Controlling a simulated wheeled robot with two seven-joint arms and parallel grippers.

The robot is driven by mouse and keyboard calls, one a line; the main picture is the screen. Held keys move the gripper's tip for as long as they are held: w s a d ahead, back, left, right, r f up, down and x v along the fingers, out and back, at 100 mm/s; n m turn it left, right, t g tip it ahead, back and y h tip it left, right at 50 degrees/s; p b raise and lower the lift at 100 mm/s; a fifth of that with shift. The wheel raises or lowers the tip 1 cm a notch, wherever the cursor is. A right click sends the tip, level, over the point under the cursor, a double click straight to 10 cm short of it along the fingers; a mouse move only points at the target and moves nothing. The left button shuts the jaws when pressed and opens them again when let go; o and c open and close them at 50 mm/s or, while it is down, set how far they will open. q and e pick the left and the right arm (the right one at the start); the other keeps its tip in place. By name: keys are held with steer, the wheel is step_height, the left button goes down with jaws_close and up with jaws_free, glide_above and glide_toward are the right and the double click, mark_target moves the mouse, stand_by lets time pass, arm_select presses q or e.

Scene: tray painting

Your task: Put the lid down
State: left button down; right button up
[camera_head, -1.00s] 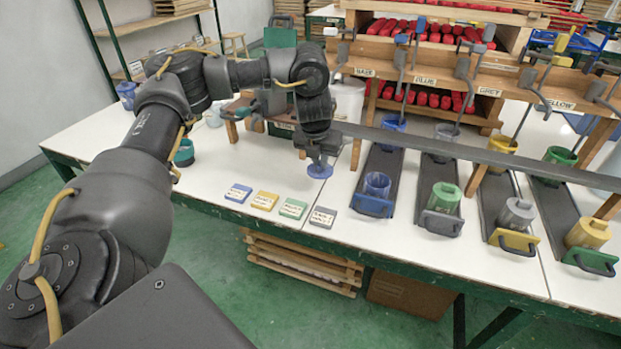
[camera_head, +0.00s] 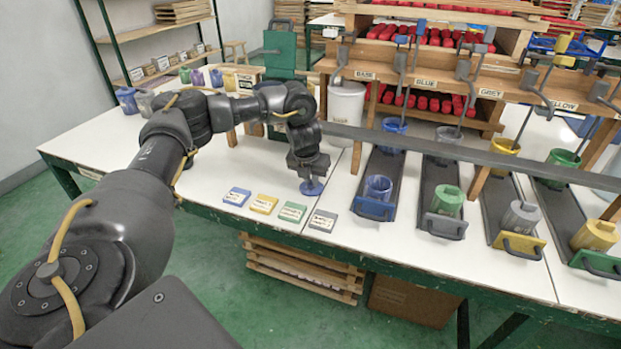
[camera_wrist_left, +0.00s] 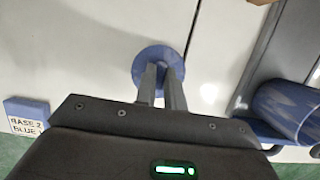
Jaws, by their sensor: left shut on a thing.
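A round blue lid (camera_head: 312,187) is at the tips of my left gripper (camera_head: 309,177), low over the white table top in front of the white bucket. The lid also shows in the left wrist view (camera_wrist_left: 157,60), with both fingers shut on its middle. I cannot tell for certain whether the lid touches the table. A blue cup (camera_head: 378,188) without a lid stands on the front end of the leftmost dark rail, to the right of the lid. It shows at the right edge of the left wrist view (camera_wrist_left: 290,108). My right gripper is not in view.
Several label cards lie left of and in front of the lid, including a blue one (camera_head: 237,197) and a grey one (camera_head: 323,220). A white bucket (camera_head: 345,108) stands behind. A metal bar (camera_head: 440,148) crosses above the rails.

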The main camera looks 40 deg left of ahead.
mark_target(310, 191)
arm_select(q)
steer(key=shift+f, duration=0.1)
steer(key=c, duration=1.5)
jaws_free()
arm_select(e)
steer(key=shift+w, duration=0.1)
